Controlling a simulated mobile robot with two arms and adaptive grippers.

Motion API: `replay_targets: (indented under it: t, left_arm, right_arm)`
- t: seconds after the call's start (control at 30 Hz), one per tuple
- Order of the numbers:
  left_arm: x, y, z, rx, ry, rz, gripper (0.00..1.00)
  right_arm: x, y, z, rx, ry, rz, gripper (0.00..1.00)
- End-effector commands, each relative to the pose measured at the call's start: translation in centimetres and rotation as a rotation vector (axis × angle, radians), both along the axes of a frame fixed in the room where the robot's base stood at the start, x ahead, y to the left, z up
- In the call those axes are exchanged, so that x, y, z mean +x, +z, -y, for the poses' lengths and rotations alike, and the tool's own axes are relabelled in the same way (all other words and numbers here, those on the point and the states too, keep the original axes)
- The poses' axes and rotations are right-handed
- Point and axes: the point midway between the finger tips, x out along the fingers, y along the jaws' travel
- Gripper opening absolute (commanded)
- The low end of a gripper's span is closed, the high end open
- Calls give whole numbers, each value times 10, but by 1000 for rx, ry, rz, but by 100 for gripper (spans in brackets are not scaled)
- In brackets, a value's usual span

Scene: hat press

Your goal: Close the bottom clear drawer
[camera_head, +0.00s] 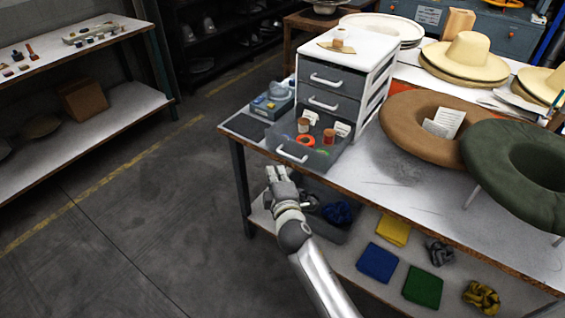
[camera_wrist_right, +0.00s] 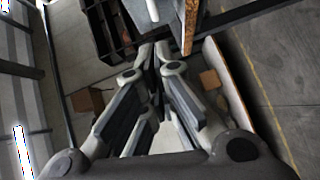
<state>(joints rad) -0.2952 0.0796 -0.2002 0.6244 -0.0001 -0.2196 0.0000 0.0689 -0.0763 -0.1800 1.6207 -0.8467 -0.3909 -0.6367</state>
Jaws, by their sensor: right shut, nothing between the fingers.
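A white drawer unit (camera_head: 362,45) stands on the workbench, with grey drawer fronts. Its bottom drawer (camera_head: 318,160) is pulled out toward the table's front edge, and small items such as spools and an orange ring lie in it. The drawer's pale handle (camera_head: 291,154) faces my right gripper (camera_head: 277,176). The gripper is shut and empty, just in front of and below the handle, apart from it as far as I can tell. In the right wrist view the fingers (camera_wrist_right: 155,58) come together near a table edge (camera_wrist_right: 188,28). My left gripper is out of view.
A small blue-grey box (camera_head: 271,103) stands left of the drawer unit. A brown ring cushion (camera_head: 400,125) and a green one (camera_head: 490,150) lie to the right. Folded cloths and a bin are on the lower shelf (camera_head: 345,262). Open floor (camera_head: 150,200) lies left of the bench.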

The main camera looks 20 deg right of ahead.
Motion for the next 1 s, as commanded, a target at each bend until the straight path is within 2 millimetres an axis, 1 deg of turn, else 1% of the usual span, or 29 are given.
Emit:
replay_targets:
  t: [0.03, 0.17, 0.2, 0.3, 0.4, 0.53, 0.87, 1.0]
  left_arm:
    - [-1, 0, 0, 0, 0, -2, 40]
    - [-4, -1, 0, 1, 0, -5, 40]
    - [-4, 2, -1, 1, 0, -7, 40]
    - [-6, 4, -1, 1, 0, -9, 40]
    - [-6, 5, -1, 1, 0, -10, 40]
    - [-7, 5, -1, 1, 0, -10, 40]
    - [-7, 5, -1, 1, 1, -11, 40]
    - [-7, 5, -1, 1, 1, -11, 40]
  right_arm:
    - [9, -1, 1, 0, -1, 0, 0]
    - [28, -3, 3, 2, 0, 1, 0]
    - [32, -5, 11, -2, -2, -2, 0]
    - [40, -8, 22, -1, -2, -1, 0]
    - [46, -10, 28, 0, 0, 0, 0]
    - [49, -12, 33, 1, -1, -1, 0]
    - [49, -12, 34, 1, -1, 0, 0]
    - [52, -12, 37, 0, -1, 0, 0]
